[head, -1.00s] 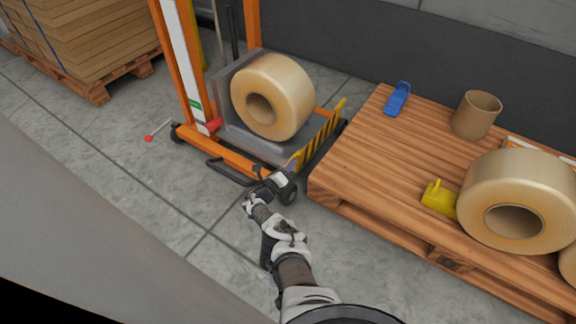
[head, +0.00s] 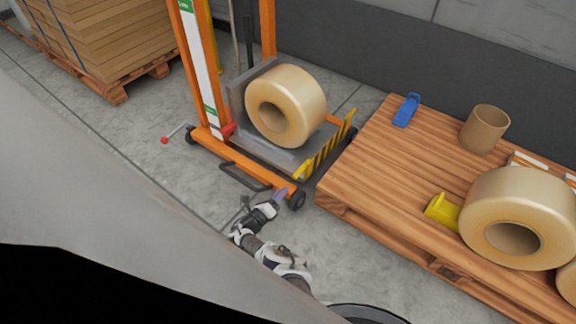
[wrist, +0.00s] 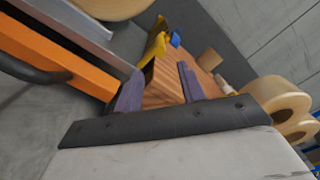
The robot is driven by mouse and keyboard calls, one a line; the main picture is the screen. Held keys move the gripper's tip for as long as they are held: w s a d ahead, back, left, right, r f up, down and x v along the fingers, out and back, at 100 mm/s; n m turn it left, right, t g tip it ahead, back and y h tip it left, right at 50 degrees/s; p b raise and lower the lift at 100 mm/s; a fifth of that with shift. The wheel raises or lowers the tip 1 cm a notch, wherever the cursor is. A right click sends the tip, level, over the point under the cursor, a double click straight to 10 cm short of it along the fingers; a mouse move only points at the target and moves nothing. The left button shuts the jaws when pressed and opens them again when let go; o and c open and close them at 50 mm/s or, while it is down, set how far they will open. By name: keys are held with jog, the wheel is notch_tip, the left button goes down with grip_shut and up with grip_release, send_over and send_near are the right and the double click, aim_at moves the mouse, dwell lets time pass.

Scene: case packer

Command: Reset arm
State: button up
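My arm reaches up from the bottom of the head view, and my gripper (head: 281,195) is low beside the front wheel of the orange lifter. In the wrist view my gripper (wrist: 160,90) shows two purple-grey fingers standing apart with nothing between them. Pallet boards show in the background between the fingers. The gripper looks empty and holds no roll or tool.
The orange lifter (head: 243,162) carries a tape roll (head: 303,97) on its grey platform. A wooden pallet (head: 380,165) at right holds large rolls (head: 545,200), a cardboard tube (head: 488,130), a blue item (head: 406,109) and a yellow item (head: 442,210). Stacked cardboard (head: 110,35) stands back left.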

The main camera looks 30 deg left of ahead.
jog(key=shift+s, duration=1)
